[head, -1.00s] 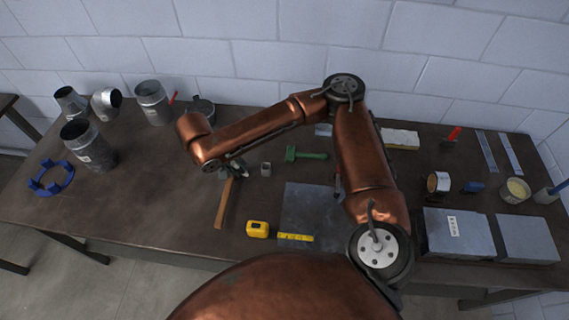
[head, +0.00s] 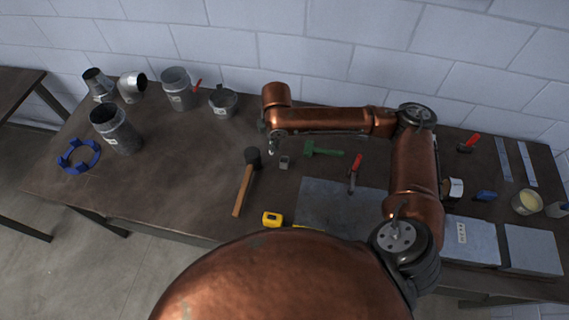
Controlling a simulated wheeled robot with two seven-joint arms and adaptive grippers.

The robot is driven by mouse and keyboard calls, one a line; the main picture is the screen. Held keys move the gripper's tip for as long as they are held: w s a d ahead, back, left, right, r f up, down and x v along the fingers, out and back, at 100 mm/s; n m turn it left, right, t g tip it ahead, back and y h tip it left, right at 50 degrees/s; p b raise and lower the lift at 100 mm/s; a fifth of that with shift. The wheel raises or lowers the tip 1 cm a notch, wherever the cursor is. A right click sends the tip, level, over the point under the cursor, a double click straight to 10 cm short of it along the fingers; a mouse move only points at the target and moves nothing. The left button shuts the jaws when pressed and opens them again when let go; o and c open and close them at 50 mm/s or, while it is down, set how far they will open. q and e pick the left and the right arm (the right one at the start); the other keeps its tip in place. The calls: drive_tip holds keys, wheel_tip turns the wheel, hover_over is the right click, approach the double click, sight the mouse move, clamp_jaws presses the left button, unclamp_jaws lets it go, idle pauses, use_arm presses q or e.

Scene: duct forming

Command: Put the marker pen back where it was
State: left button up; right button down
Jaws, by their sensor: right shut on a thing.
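The copper arm from the lower right is my right one. Its gripper (head: 273,147) hangs above the table behind the small grey block (head: 284,163) and right of the mallet's black head. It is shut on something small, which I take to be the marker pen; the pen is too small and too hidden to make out. No other marker pen can be clearly picked out on the table. My left gripper is not in view.
Near the gripper lie a mallet (head: 244,190), a green tool (head: 322,150) and a red-handled tool (head: 355,174). A yellow tape measure (head: 272,219) lies in front, beside a grey sheet (head: 325,205). Metal ducts (head: 120,133) stand at left; the left-middle table is clear.

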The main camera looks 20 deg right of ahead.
use_arm(q)
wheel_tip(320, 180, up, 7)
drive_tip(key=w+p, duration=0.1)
drive_tip(key=p, duration=0.5)
use_arm(e)
drive_tip(key=shift+w+d+f+n+g, duration=0.25)
drive_tip(key=shift+d+f+n, duration=0.6)
drive_tip(key=shift+f+n, duration=1.35)
drive_tip(key=shift+w+d+f+n+g, duration=0.3)
drive_tip(key=shift+d+f+n, duration=0.5)
drive_tip(key=shift+f+n, duration=1.4)
drive_tip(key=shift+w+d+f+n+g, duration=0.1)
drive_tip(key=shift+d+f+n+g, duration=0.25)
drive_tip(key=shift+d+f+n, duration=1.75)
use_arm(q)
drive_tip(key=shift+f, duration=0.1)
use_arm(e)
drive_tip(key=a+n, duration=0.1)
drive_tip(key=a+r, duration=0.1)
drive_tip(key=shift+a+r+n, duration=0.1)
drive_tip(key=shift+a+n, duration=0.2)
drive_tip(key=shift+n, duration=0.1)
drive_tip(key=c, duration=1.9)
unclamp_jaws()
